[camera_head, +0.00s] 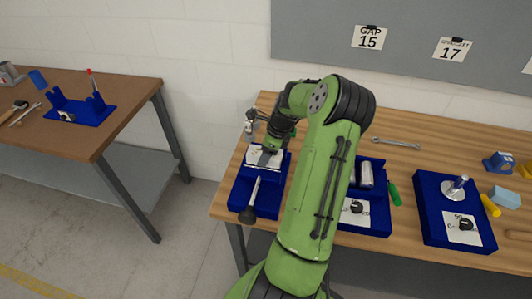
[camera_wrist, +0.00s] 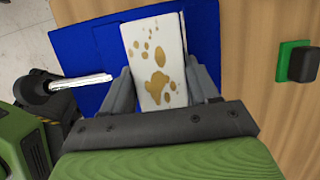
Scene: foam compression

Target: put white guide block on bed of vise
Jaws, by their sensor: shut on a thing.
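The blue vise (camera_head: 245,190) stands at the left end of the wooden bench, with a pale metal screw bar and a dark round knob at its front. It also fills the upper middle of the wrist view (camera_wrist: 88,45). My gripper (camera_wrist: 158,80) is shut on the white guide block (camera_wrist: 150,50), a flat white piece with brown-gold spots, with one finger on each side. The block is over the vise, and in the head view its white face (camera_head: 262,158) shows just below my gripper (camera_head: 268,150). Whether it touches the bed cannot be told.
A black piece on a green square (camera_wrist: 302,64) lies right of the vise. Blue trays with metal cylinders (camera_head: 366,174) and a metal post (camera_head: 455,187) stand to the right. A wrench (camera_head: 396,143) lies behind. A second table (camera_head: 120,90) is at the left.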

